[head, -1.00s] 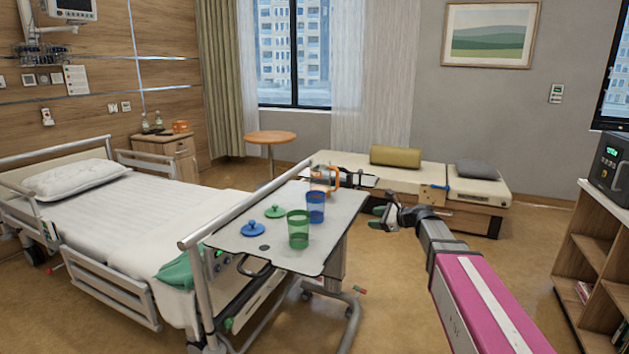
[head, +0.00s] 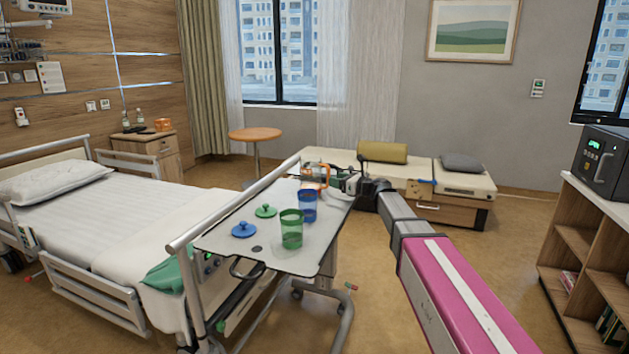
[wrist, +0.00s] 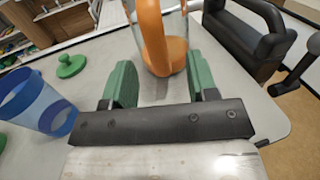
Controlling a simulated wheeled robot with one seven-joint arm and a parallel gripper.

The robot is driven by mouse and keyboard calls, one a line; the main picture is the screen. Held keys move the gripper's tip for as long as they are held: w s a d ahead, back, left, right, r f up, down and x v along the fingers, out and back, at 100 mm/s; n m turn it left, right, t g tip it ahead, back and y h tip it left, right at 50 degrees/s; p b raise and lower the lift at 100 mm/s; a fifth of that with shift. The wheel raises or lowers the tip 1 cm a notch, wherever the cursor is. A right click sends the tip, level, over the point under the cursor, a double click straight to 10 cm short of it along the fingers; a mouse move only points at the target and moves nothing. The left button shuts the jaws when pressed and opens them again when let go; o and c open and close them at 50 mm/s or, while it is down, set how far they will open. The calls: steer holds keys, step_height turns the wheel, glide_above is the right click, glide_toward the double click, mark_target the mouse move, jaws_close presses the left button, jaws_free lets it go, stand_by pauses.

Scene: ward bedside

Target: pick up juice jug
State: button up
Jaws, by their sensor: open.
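The juice jug (head: 311,174), clear with orange parts, stands upright at the far end of the overbed table (head: 225,237). In the wrist view the jug's orange part (wrist: 153,35) is at the top centre, at and just beyond the fingertips; its top is cut off. My gripper (head: 338,182) is just right of the jug at about its height. In the wrist view the green fingers of my gripper (wrist: 160,72) are apart, one on each side of the jug's lower part. I cannot tell whether either finger touches it.
A blue cup (head: 308,206) stands close in front of the jug, and a green cup (head: 291,229) stands nearer. A green lid (head: 265,211) and a blue lid (head: 244,230) lie to their left. The bed (head: 130,205) is left of the table. Floor is clear right of it.

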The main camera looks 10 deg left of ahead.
mark_target(327, 178)
steer(key=x, duration=0.4)
steer(key=shift+a+f, duration=0.15)
steer(key=shift+a, duration=0.2)
jaws_close()
steer(key=shift+r, duration=0.2)
